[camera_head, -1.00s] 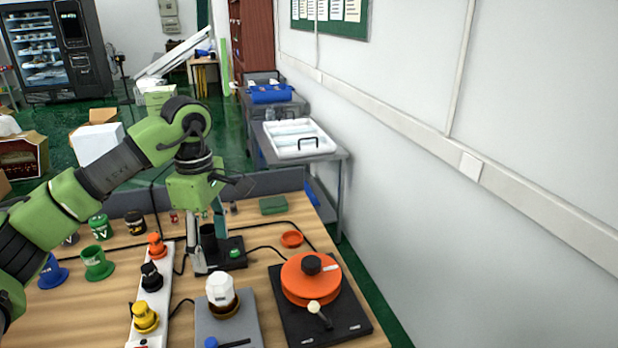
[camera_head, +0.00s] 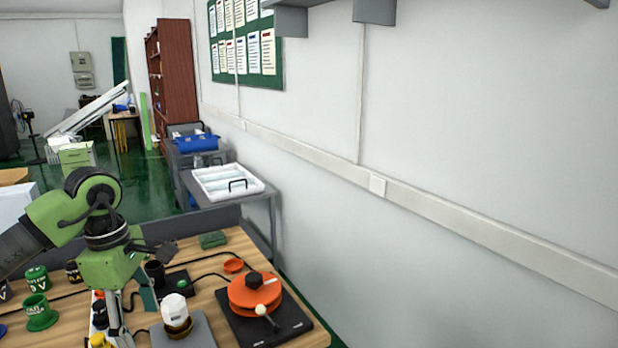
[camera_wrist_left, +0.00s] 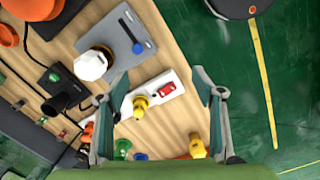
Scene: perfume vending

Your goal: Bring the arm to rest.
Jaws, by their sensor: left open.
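My left arm comes in from the left in the head view, green and dark grey. Its gripper (camera_head: 133,312) points down over the table (camera_head: 262,243), left of the white-capped bottle (camera_head: 175,308). In the left wrist view the gripper (camera_wrist_left: 160,82) shows its two fingers spread well apart, with nothing held between them. Below and between them lies a white strip (camera_wrist_left: 127,108) bearing a yellow knob-like part (camera_wrist_left: 141,103) and a red switch (camera_wrist_left: 166,90). The gripper appears above these things, and I see no contact. My right gripper is in neither view.
An orange round device (camera_head: 255,295) stands on a black base at the table's right. Green cups (camera_head: 40,312) stand at the left. A green block (camera_head: 213,240) lies near the back edge. A grey cart (camera_head: 262,205) and the wall (camera_head: 450,150) lie beyond. Cables cross the table.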

